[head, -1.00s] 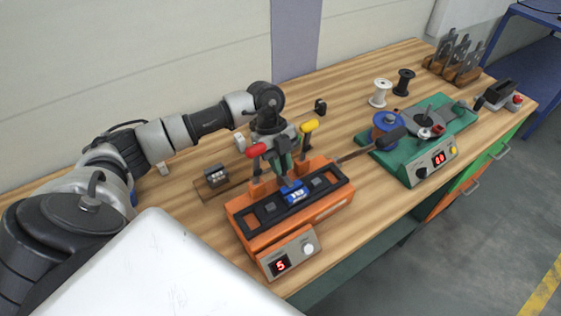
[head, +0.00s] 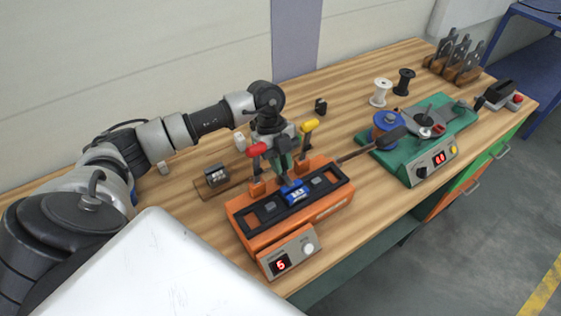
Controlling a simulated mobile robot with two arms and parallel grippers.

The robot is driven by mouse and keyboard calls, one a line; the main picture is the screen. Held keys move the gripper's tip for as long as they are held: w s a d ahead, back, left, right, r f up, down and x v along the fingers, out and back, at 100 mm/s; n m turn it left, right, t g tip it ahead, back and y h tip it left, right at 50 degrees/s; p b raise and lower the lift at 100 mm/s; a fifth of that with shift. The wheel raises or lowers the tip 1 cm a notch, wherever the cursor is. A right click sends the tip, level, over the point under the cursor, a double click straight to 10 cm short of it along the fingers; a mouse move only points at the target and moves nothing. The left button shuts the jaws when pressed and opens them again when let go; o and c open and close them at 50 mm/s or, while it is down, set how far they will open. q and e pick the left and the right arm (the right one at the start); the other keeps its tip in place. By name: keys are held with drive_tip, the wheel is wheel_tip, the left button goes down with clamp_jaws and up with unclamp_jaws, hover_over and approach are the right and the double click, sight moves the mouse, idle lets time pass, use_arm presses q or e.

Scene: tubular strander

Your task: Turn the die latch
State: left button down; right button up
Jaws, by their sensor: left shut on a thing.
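The orange machine (head: 262,243) stands on the wooden bench, with a black top plate (head: 327,191) and a red digit display on its front. A small blue piece (head: 297,196) sits on the middle of the plate; I take it to be the die latch, though its details are too small to tell. My left gripper (head: 287,178) points down from above the machine, its fingertips at the back of the blue piece. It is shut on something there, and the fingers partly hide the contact. A red-tipped lever (head: 257,149) and a yellow-tipped lever (head: 309,125) rise on either side of my gripper. My right gripper is not in view.
A green machine (head: 405,168) with a blue spool (head: 388,128) stands to the right. White (head: 380,92) and black (head: 404,81) spools stand behind it. The bench front edge is clear between the machines.

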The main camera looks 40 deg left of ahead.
use_arm(q)
drive_tip(key=shift+w+r, duration=0.1)
drive_tip(key=shift+r, duration=0.05)
drive_tip(key=c, duration=1)
unclamp_jaws()
drive_tip(key=b+v, duration=0.2)
drive_tip(key=v, duration=0.8)
drive_tip(key=shift+a+r, duration=0.15)
drive_tip(key=shift+r, duration=0.15)
